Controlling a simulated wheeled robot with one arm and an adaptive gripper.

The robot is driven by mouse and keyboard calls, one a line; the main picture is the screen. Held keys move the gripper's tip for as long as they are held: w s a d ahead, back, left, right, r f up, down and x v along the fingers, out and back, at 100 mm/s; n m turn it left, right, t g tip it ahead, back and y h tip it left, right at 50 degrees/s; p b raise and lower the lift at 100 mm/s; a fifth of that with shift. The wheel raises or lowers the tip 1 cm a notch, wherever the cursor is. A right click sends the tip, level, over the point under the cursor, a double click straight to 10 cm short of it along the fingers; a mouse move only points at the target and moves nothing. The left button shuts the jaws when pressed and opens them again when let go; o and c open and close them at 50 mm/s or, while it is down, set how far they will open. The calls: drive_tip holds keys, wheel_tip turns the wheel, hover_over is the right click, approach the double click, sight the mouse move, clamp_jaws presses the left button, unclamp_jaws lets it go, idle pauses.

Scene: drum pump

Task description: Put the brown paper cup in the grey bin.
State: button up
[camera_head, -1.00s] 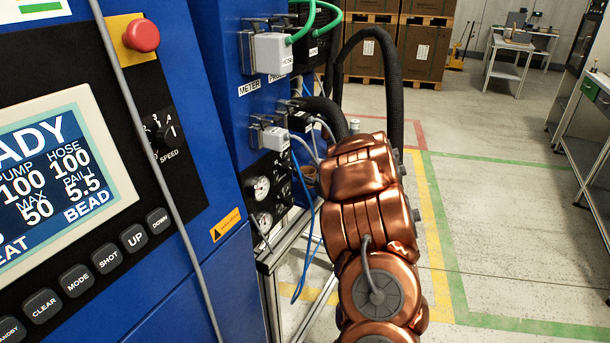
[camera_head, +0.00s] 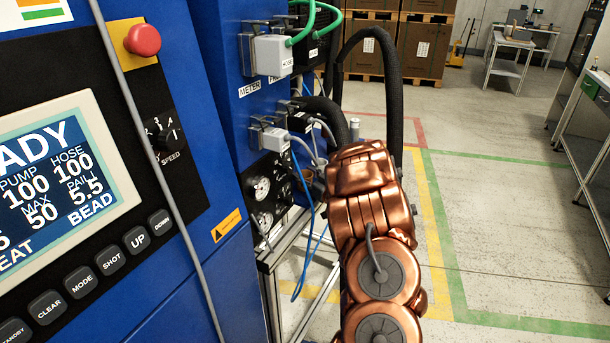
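I cannot make out the brown paper cup for certain. A small brownish patch (camera_head: 307,176) shows between the blue machine and my copper arm, too small and too hidden to name. I see no grey bin in this view. My gripper is hidden behind my own arm links, so its fingers and anything in them do not show.
The blue machine (camera_head: 228,180) with its display (camera_head: 60,170), red button (camera_head: 142,39), gauges and cables fills the left. A thick black hose (camera_head: 394,90) arches behind my arm. Cartons (camera_head: 425,48) stand at the back, a workbench (camera_head: 590,130) at right. Floor between is clear.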

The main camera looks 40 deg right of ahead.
drive_tip(key=shift+f, duration=0.2)
drive_tip(key=o, duration=1.1)
drive_tip(key=shift+o, duration=0.2)
